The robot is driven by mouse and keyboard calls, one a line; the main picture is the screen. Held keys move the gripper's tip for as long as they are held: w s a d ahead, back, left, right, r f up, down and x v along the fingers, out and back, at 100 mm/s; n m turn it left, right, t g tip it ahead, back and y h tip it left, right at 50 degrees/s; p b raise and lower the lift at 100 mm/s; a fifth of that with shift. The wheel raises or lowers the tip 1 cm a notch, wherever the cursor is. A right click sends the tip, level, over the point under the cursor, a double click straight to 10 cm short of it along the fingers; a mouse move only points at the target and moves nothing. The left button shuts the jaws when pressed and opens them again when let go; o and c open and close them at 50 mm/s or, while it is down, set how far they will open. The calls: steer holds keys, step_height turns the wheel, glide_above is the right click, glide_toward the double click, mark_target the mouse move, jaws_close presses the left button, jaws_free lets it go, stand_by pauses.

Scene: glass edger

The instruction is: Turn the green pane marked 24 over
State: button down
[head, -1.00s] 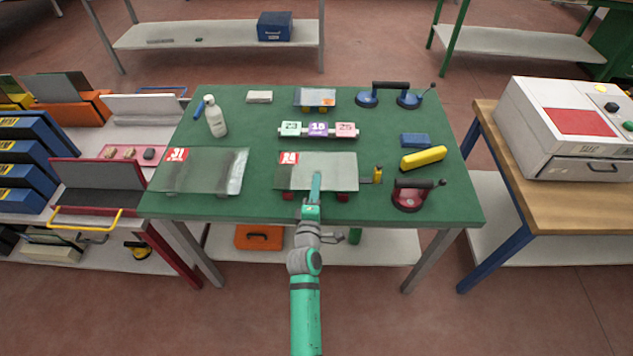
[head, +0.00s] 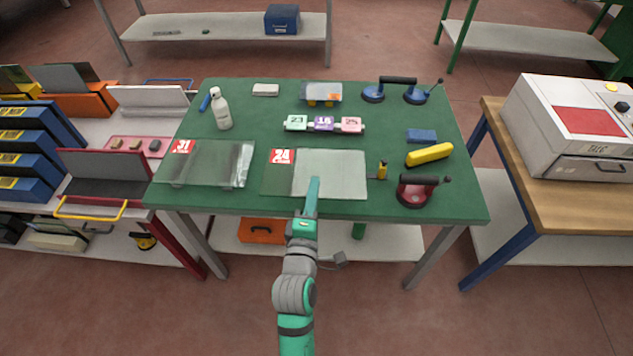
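The green pane marked 24 (head: 277,181) is above the front middle of the table. Its red-and-white 24 label is at its upper left corner, and most of its right part looks pale. My gripper (head: 313,188) is at the pane's near edge, seen edge-on. The pane looks larger than before and its red supports are out of sight, so my gripper appears shut on it and holds it up. The gap between the fingers is hidden. A second clear pane marked 31 (head: 205,166) lies to the left, apart from it.
The green table (head: 255,112) also holds a white bottle (head: 221,110), numbered blocks (head: 323,123), a double suction lifter (head: 397,90), a yellow bar (head: 429,155) and a red suction cup (head: 416,191) at right. A small yellow tool (head: 382,170) is close to the pane's right edge.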

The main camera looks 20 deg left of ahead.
steer(key=shift+s+r, duration=0.15)
steer(key=shift+r, duration=0.15)
steer(key=shift+w+a+r, duration=0.1)
steer(key=shift+w+r, duration=0.05)
steer(key=shift+w, duration=0.1)
step_height(320, 180, up, 4)
glide_above(322, 151)
steer(key=shift+r, duration=0.2)
